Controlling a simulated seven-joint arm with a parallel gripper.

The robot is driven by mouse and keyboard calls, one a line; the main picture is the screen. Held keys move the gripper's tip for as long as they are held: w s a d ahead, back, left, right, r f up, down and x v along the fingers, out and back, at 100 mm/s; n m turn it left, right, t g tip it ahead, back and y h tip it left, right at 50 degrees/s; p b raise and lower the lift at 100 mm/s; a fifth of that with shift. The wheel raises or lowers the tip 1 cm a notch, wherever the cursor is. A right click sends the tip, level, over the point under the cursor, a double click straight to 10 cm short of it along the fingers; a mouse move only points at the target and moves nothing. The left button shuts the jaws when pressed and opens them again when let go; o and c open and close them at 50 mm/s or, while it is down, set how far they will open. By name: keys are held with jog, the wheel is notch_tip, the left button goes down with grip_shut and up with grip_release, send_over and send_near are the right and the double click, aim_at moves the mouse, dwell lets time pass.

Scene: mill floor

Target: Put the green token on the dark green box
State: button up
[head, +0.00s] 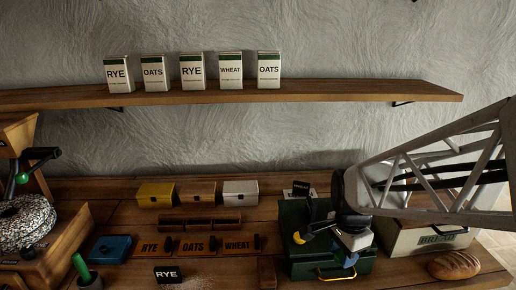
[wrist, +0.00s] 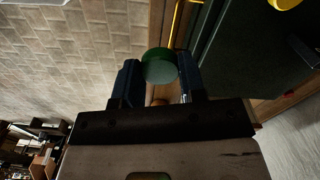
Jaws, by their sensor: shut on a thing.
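The green token (wrist: 160,64) is a round disc held between the two dark fingers of my gripper (wrist: 162,85) in the wrist view. In the head view my gripper (head: 351,260) hangs at the front right part of the dark green box, and I cannot make out the token there. The dark green box (head: 300,268) stands on the bench with a yellow handle (head: 336,274) on its front. In the wrist view the box (wrist: 250,50) fills the upper right, and the token appears beside its handle edge. My arm hides part of the box top.
A yellow piece (head: 300,237) is at the box's left top. Right of it stands a bread box (head: 440,238) with a loaf (head: 454,265) in front. Yellow, brown and white small boxes (head: 240,193) stand behind. A blue box (head: 110,249) and grain mill (head: 25,220) are left.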

jog(key=s+a, duration=0.1)
jog(key=s+a+f, duration=0.1)
jog(key=s, duration=0.1)
jog(key=shift+f, duration=0.1)
jog(key=shift+w, duration=0.15)
send_over(320, 238)
jog(key=shift+f, duration=0.75)
dwell(0.4)
jog(key=shift+f, duration=1.75)
jog(key=shift+f, duration=0.15)
jog(key=o, duration=0.9)
